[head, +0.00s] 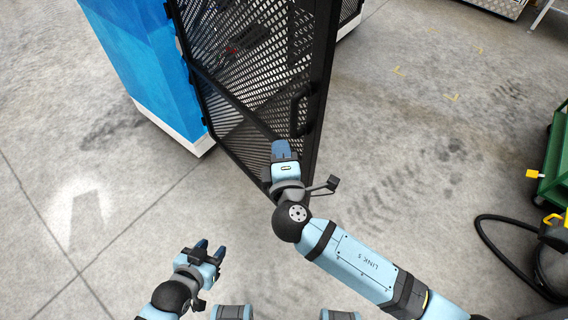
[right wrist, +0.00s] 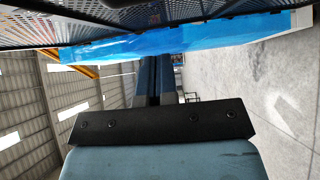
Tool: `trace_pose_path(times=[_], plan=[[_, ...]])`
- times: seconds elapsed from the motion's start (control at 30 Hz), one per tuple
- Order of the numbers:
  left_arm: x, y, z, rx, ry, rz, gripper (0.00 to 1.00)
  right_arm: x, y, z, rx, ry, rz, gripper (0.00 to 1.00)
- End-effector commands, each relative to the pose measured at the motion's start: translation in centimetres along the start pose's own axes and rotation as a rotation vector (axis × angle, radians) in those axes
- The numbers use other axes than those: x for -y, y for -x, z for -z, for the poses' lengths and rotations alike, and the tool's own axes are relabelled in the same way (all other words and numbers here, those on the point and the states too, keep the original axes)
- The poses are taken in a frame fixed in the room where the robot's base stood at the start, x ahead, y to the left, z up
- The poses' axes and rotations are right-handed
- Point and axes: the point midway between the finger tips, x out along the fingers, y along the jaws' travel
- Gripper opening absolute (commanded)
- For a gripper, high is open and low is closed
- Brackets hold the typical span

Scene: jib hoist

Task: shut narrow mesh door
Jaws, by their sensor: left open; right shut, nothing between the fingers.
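The narrow mesh door (head: 262,60) is black and perforated, with a dark handle (head: 299,108) near its right edge. It stands in the upper middle of the head view, beside a blue panel. My right gripper (head: 281,150) is shut and empty, at the lower part of the door near its free edge; I cannot tell if it touches. In the right wrist view the shut fingers (right wrist: 154,78) point toward the blue panel, and mesh runs along the top. My left gripper (head: 208,250) is open and empty, low over the floor, away from the door.
The blue panel (head: 145,60) with a white base stands left of the door. A green cart (head: 556,160) is at the right edge, with a black hose (head: 492,240) on the floor near it.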

Motion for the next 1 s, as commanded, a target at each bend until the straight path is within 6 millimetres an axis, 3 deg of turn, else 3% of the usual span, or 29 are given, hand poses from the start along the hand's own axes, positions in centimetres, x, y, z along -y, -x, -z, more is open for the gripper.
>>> trace_pose_path(times=[0.17, 0.33, 1.0], plan=[[0.1, 0.3, 0.7, -0.003, -0.001, 0.002, 0.43, -0.2, -3.8, 0.0, 0.000, 0.002, -0.001, 0.00], [0.2, 0.7, 1.3, -0.005, -0.002, 0.003, 0.43, -0.1, -5.3, -2.0, 0.000, 0.003, 0.000, 0.00], [0.2, 0.8, 1.5, -0.009, -0.002, 0.003, 0.43, 0.1, -6.5, -3.4, -0.007, 0.001, 0.001, 0.00]])
